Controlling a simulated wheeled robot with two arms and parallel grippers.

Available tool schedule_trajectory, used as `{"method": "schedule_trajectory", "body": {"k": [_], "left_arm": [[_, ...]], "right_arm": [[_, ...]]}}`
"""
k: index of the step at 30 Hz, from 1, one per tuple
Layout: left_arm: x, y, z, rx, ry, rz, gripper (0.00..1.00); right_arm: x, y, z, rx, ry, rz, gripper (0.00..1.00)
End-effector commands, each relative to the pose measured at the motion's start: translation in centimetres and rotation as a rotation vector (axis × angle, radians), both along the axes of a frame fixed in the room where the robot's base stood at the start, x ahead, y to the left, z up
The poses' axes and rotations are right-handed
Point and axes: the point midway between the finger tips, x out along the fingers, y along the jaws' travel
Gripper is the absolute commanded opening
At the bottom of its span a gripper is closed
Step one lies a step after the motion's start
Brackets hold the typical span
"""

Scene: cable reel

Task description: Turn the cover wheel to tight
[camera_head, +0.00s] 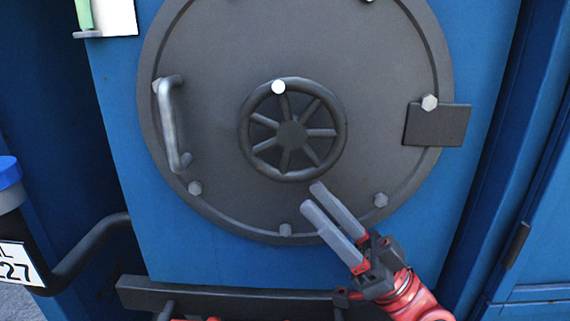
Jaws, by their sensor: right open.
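The cover wheel (291,168) is a dark spoked handwheel at the middle of a large round grey cover (215,60). A white round mark or knob (278,87) sits at the top of its rim, slightly left of centre. My right gripper (316,196) comes in from the lower right. Its two grey fingers are open and apart, with their tips just below the wheel's lower right rim. I see nothing between the fingers. I cannot tell whether the tips touch the cover. My left gripper is not in view.
A pale bar handle (173,125) stands out on the cover's left, and a dark hinge plate (450,125) is on its right. Bolt heads ring the cover. A dark horizontal bar (220,299) crosses below. A dark pipe (85,248) and blue-capped cylinder (10,185) are at lower left.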

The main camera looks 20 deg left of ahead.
Motion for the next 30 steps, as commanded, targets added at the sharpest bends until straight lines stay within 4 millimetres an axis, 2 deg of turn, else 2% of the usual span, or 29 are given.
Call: {"method": "schedule_trajectory", "body": {"k": [3,9,15,23,26,30], "left_arm": [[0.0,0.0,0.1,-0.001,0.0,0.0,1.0],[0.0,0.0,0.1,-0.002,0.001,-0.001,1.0],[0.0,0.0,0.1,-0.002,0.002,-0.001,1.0],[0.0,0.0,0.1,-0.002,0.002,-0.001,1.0],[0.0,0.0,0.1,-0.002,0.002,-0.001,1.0],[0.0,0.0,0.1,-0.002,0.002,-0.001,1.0]], "right_arm": [[-0.2,2.1,2.0,-0.003,-0.007,0.002,0.51],[-0.1,4.3,4.3,-0.003,-0.005,0.002,0.51],[0.0,5.2,5.2,0.0,-0.001,0.0,0.51],[0.1,5.2,5.3,0.001,-0.001,-0.001,0.51],[0.1,5.2,5.3,0.001,-0.001,-0.001,0.37],[0.0,5.2,5.3,0.001,-0.001,0.0,0.12]]}}
